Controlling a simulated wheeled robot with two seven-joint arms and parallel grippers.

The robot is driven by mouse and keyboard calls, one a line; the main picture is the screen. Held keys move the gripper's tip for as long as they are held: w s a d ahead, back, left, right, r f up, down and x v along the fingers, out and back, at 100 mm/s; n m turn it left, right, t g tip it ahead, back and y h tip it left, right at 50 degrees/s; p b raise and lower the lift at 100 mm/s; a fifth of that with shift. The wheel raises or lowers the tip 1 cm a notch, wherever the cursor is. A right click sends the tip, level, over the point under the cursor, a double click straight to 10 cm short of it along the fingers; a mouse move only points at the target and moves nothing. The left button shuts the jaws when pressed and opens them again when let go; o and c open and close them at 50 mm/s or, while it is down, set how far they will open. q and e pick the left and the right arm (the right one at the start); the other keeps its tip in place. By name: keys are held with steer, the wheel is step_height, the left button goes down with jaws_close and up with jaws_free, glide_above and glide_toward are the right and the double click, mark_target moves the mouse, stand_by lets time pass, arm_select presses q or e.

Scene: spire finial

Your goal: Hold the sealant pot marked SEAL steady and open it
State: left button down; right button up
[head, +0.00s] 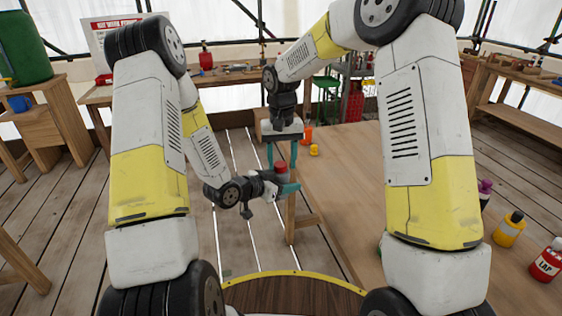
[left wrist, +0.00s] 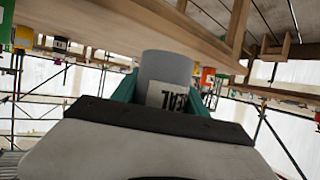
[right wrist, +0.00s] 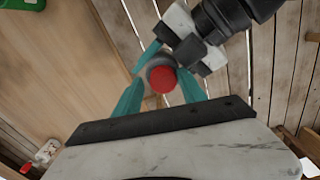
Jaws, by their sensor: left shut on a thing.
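The sealant pot (left wrist: 166,70) is a grey cylinder with a white label reading SEAL, partly visible in the left wrist view. Its red lid (right wrist: 162,79) faces up at my right wrist camera and also shows in the head view (head: 280,168). My left gripper (head: 284,187) is shut around the pot's body and holds it upright in the air, beside the table's left edge. My right gripper (head: 282,155) points down above the pot. Its teal fingers are spread either side of the lid in the right wrist view (right wrist: 160,98), apparently not touching it.
The wooden table (head: 345,185) lies right of the pot. On it are a yellow bottle (head: 508,230), a red bottle marked LAP (head: 547,262), and small orange (head: 306,134) and yellow (head: 314,150) items. Plank floor lies below the pot. Workbenches line the back.

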steer(key=shift+s+a, duration=0.1)
steer(key=shift+a, duration=0.2)
steer(key=shift+r, duration=0.35)
step_height(320, 180, up, 4)
steer(key=shift+f, duration=0.15)
steer(key=shift+r, duration=0.25)
steer(key=shift+c, duration=0.5)
step_height(320, 180, up, 3)
steer(key=m, duration=0.2)
steer(key=shift+d+m, duration=0.15)
steer(key=shift+m, duration=0.25)
steer(key=shift+f, duration=3.95)
